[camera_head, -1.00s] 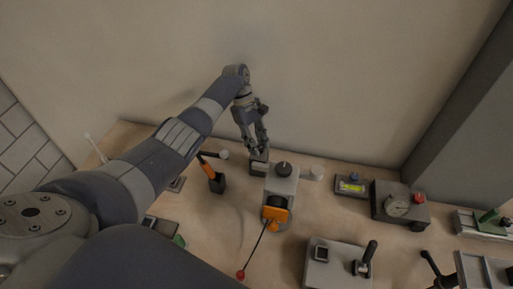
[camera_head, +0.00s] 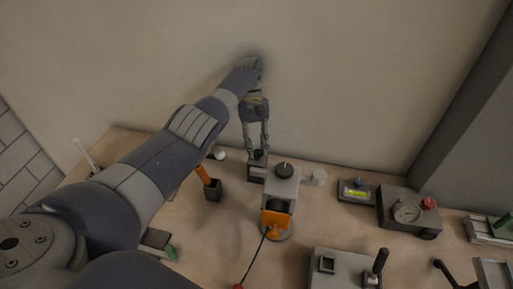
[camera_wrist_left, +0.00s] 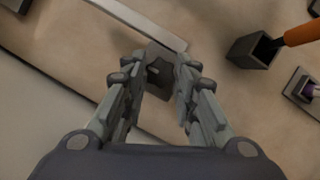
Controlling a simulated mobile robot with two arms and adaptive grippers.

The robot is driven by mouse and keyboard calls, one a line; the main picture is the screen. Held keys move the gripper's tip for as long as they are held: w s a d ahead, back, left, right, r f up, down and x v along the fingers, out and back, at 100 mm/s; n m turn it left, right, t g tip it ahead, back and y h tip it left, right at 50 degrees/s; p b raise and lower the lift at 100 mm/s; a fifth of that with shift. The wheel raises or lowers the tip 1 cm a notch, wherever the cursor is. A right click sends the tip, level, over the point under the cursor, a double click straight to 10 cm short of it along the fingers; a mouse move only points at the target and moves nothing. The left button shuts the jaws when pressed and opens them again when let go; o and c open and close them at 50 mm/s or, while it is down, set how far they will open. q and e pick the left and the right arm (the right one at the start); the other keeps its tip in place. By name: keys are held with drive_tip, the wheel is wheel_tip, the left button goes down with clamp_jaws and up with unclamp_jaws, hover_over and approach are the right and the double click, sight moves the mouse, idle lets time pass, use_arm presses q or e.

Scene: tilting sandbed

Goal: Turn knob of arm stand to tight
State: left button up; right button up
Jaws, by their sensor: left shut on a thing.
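My left gripper (camera_head: 257,152) points down at a small dark grey block (camera_head: 257,175) at the back of the bench. In the left wrist view its fingers (camera_wrist_left: 160,72) stand on either side of a small dark part on top of this block (camera_wrist_left: 163,88). It is shut on that part, which seems to be the knob; the fingers partly hide it, and its turn angle cannot be read. I cannot tell surely which piece is the arm stand. A grey box with a black round knob (camera_head: 284,170) stands close on the right. My right gripper is not in view.
An orange-handled tool (camera_head: 203,175) stands in a dark cup (camera_head: 213,191) to the left. An orange piece (camera_head: 277,220) fronts the grey box. A gauge box (camera_head: 405,212) and a small display unit (camera_head: 356,191) are to the right. The wall rises close behind the gripper.

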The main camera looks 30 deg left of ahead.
sight(257, 150)
use_arm(q)
drive_tip(key=o, duration=1.1)
drive_tip(key=shift+w+r, duration=0.1)
drive_tip(key=shift+r, duration=4.9)
drive_tip(key=shift+c, duration=0.3)
